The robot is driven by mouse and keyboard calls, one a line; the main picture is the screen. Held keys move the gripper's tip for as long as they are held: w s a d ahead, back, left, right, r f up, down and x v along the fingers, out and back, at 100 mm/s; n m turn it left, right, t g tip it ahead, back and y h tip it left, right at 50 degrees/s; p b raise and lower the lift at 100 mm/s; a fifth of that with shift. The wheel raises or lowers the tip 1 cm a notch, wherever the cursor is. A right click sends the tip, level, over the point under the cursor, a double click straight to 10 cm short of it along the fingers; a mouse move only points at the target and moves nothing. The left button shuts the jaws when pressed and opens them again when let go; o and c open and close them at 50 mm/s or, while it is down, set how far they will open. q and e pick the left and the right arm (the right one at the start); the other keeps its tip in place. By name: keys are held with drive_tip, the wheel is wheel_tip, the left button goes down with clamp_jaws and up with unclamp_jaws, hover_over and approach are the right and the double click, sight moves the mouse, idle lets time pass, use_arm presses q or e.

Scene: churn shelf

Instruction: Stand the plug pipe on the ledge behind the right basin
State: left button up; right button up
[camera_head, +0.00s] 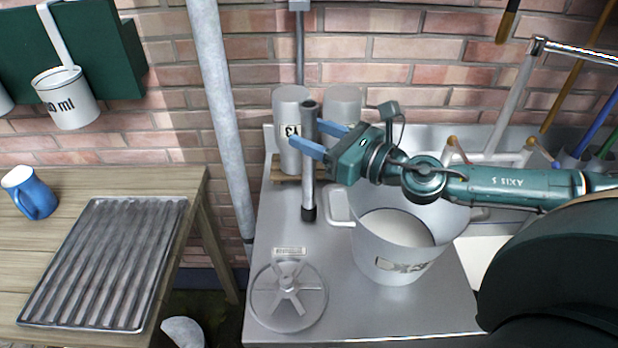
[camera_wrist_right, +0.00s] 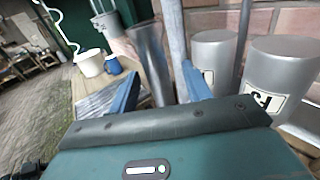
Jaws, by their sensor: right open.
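The plug pipe (camera_head: 308,190), a grey metal tube with dark ends, stands upright on the steel worktop, left of a large pot. My right gripper (camera_head: 309,136) is open around its upper part, one blue finger on each side. In the right wrist view the pipe (camera_wrist_right: 149,62) shows between the open fingers (camera_wrist_right: 160,92); whether either touches it I cannot tell. The right basin (camera_head: 485,258) shows only in part at the right, mostly hidden by the pot and my own arm. The steel ledge (camera_head: 432,136) behind it is partly covered by my arm. My left gripper is not in view.
The two-handled pot (camera_head: 385,262) stands close right of the pipe. Grey canisters (camera_head: 290,105) stand behind it on a wooden board. A round spoked lid (camera_head: 288,305) lies in front. Brackets and a tap pipe (camera_head: 515,95) rise near the ledge. A slanting pipe (camera_head: 215,90) stands left.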

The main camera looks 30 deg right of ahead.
drive_tip(key=shift+w+a, duration=0.3)
drive_tip(key=shift+w, duration=0.05)
drive_tip(key=shift+c, duration=0.3)
clamp_jaws()
